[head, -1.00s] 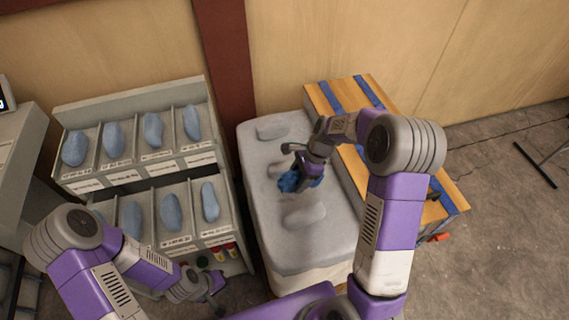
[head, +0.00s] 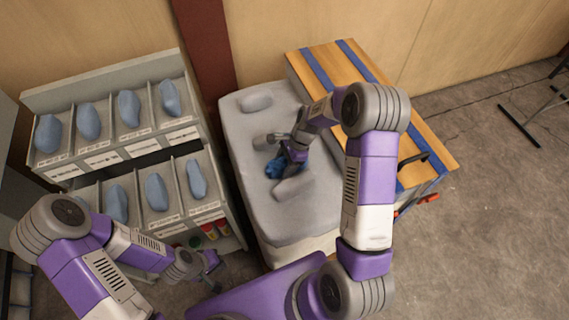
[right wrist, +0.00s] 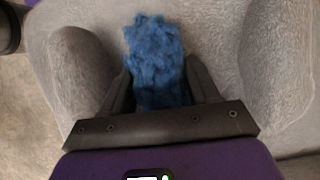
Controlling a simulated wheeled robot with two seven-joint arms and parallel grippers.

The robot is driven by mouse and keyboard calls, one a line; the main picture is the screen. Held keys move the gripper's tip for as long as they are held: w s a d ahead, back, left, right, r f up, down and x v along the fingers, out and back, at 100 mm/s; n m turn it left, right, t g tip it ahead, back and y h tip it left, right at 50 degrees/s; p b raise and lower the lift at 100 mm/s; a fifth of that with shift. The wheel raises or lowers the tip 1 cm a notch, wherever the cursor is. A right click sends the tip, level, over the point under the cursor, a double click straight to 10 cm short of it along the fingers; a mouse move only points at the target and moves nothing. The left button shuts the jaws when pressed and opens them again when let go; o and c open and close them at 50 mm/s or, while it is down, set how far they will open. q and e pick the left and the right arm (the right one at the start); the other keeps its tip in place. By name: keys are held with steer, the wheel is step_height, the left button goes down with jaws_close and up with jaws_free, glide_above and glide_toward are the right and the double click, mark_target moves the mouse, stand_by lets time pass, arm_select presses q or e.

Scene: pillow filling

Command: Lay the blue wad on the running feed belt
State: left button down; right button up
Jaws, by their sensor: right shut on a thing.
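The blue wad (head: 276,169) is a dark blue, fluffy clump over the grey padded top (head: 262,215), among pale grey lumps. My right gripper (head: 286,160) is shut on it from above. In the right wrist view the wad (right wrist: 155,55) sits between the two dark fingers of the gripper (right wrist: 158,85) and sticks out past their tips. I cannot tell whether the wad touches the grey surface. Two blue strips (head: 362,61) run along a wooden table to the right; whether either is the running belt I cannot tell. My left gripper (head: 212,264) hangs low by the shelf, away from the wad.
A grey shelf rack (head: 105,72) at left holds several light blue lumps in labelled compartments. The wooden table (head: 325,62) adjoins the padded top, with a dark handle (head: 416,159) on its near side. Open floor (head: 490,220) lies at right.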

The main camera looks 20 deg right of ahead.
steer(key=shift+f, duration=0.15)
steer(key=o, duration=0.9)
